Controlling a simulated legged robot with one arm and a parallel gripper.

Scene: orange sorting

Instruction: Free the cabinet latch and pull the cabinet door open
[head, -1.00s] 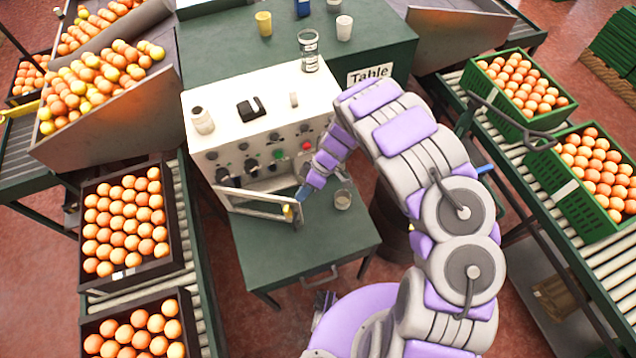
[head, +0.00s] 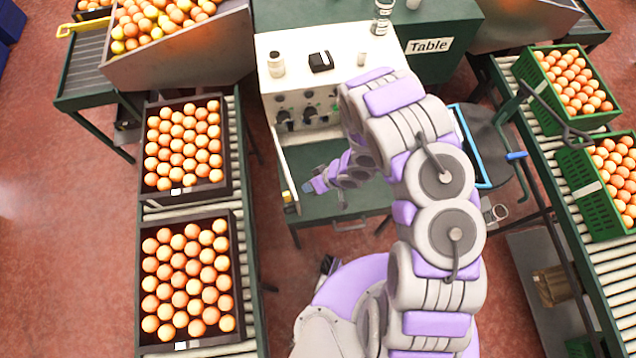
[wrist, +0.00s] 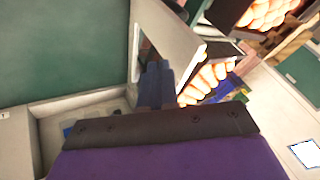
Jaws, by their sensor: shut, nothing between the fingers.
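The white cabinet (head: 345,42) stands on the green table, with knobs on its front. Its door (head: 283,165) stands swung out at the left of the front, seen nearly edge-on, with a yellow piece (head: 290,197) near its free end. My gripper (head: 307,187) is shut and empty, just right of the door, on its inner side. In the wrist view the shut fingers (wrist: 155,85) are close beside the pale door panel (wrist: 172,38); I cannot tell whether they touch. My arm hides the right part of the cabinet front.
Crates of oranges (head: 185,145) stand on the left conveyor, close to the door's side. Green crates (head: 568,85) stand on the right conveyor. A bottle (head: 276,64) and a black item (head: 320,62) sit on the cabinet top. A dark chair-like object (head: 490,145) is right of my arm.

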